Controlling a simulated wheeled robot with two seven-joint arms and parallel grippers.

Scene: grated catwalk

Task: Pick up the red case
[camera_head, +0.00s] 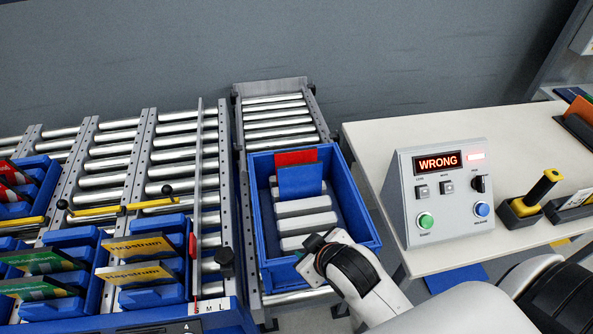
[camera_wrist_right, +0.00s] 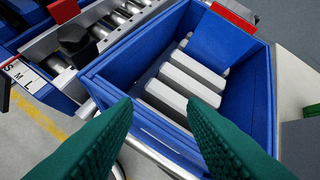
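A plain red case (camera_head: 296,157) stands upright in a blue bin (camera_head: 262,215), behind a blue case (camera_head: 301,182) that covers its lower part. In the right wrist view the red case (camera_wrist_right: 234,15) shows at the top edge, partly cut off, behind the blue case (camera_wrist_right: 222,42). My right gripper (camera_wrist_right: 160,102) is open and empty, its green fingers apart above the near end of the bin, short of both cases. In the head view my right wrist hides its fingers. My left gripper is not in view.
Pale ribs (camera_head: 305,225) line the bin floor. Roller conveyors hold blue racks of green, yellow and red cases (camera_head: 10,172) at left. At right, a table (camera_head: 390,130) carries a control box (camera_head: 440,190) reading WRONG, with green and blue buttons, and a yellow-handled tool (camera_head: 540,188).

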